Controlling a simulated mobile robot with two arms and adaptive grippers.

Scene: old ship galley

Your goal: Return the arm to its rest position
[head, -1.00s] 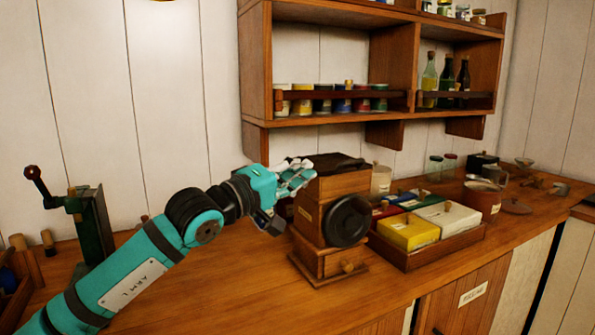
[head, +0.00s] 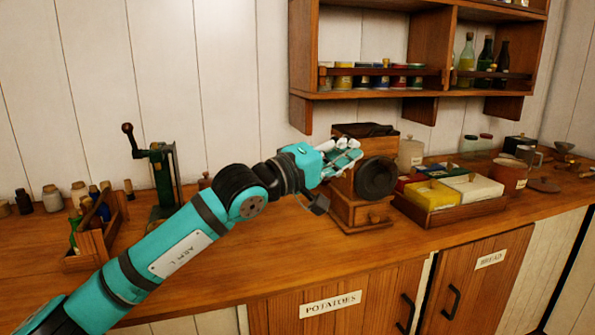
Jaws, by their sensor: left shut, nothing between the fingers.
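My left arm comes in from the lower left, teal with dark joints. My left gripper (head: 342,158) is shut and empty, its pale fingertips in front of the upper left side of a wooden coffee-grinder-like box (head: 349,209). I cannot tell whether the fingers touch the box. The box has a dark round wheel (head: 376,178) on its side and a small drawer below. My right gripper is not in view.
A wooden tray (head: 444,216) of coloured boxes stands right of the grinder. A green lever device (head: 163,178) and a bottle caddy (head: 89,246) stand left. A wall shelf (head: 415,100) hangs above. Counter (head: 285,250) is bare in front.

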